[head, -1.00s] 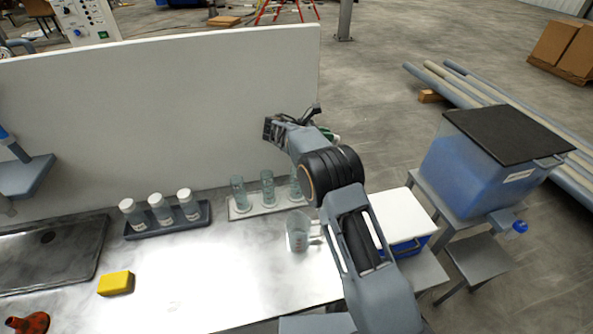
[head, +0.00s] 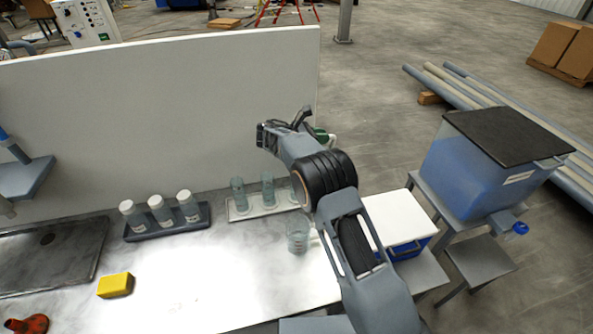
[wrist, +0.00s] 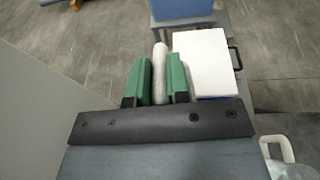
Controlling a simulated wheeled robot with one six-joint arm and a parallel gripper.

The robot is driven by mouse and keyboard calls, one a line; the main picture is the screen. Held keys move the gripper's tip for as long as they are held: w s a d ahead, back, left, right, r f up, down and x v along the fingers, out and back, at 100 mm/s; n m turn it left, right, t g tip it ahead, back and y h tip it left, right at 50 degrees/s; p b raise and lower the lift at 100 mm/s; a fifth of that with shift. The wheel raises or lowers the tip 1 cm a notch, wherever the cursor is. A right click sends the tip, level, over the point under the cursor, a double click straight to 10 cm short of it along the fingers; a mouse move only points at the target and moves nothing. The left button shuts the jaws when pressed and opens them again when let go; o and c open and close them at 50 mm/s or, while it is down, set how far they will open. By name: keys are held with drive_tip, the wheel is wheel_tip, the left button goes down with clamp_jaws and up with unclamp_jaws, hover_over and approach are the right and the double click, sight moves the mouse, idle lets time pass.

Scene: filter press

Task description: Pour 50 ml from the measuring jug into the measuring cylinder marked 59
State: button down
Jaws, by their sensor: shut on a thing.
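The clear measuring jug (head: 298,238) stands on the bench left of my arm. Its pale handle (wrist: 288,147) shows at the lower right in the wrist view. Clear measuring cylinders stand in a white tray (head: 238,215) behind the jug: one at the left (head: 238,193), one in the middle (head: 268,188), and one at the right (head: 294,190) partly hidden by my arm. Their marks are too small to read. My gripper (wrist: 155,80) is shut, its green fingers on a pale, elongated thing (wrist: 160,72) that I cannot identify. It is raised near the panel's right end.
A white panel (head: 150,110) stands along the bench's back. Three white-capped bottles (head: 162,211) stand in a dark rack. A yellow block (head: 116,285) lies at the left. A white-lidded blue box (head: 398,218) and a blue tank (head: 470,170) are at the right. The bench's front middle is clear.

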sight(332, 141)
drive_tip(key=shift+s+a+r+h, duration=0.15)
drive_tip(key=shift+a+r+h, duration=0.15)
drive_tip(key=shift+a+h, duration=0.25)
drive_tip(key=shift+s+a+r+h, duration=0.15)
drive_tip(key=shift+a+r+h, duration=0.1)
drive_tip(key=shift+a+h, duration=0.3)
idle(1.6)
drive_tip(key=d+y, duration=0.1)
drive_tip(key=d+y+p, duration=0.1)
drive_tip(key=d, duration=0.1)
drive_tip(key=w+d+f+y, duration=0.1)
drive_tip(key=shift+w+d+f+g+y, duration=0.1)
drive_tip(key=shift+d+g+y, duration=0.2)
drive_tip(key=shift+y, duration=0.1)
drive_tip(key=shift+w+d+f+g+y+p, duration=0.15)
drive_tip(key=shift+d+f+y+p, duration=0.4)
drive_tip(key=shift+f+p, duration=0.1)
drive_tip(key=shift+w+d+f+g+y+p, duration=0.1)
drive_tip(key=shift+d+f+g+y+p, duration=0.05)
drive_tip(key=shift+d+f+y+p, duration=0.35)
drive_tip(key=shift+a+f+y, duration=0.1)
drive_tip(key=shift+f+y, duration=0.25)
drive_tip(key=shift+f, duration=0.1)
drive_tip(key=shift+w+y, duration=0.1)
drive_tip(key=shift+y, duration=0.2)
drive_tip(key=shift+d, duration=0.25)
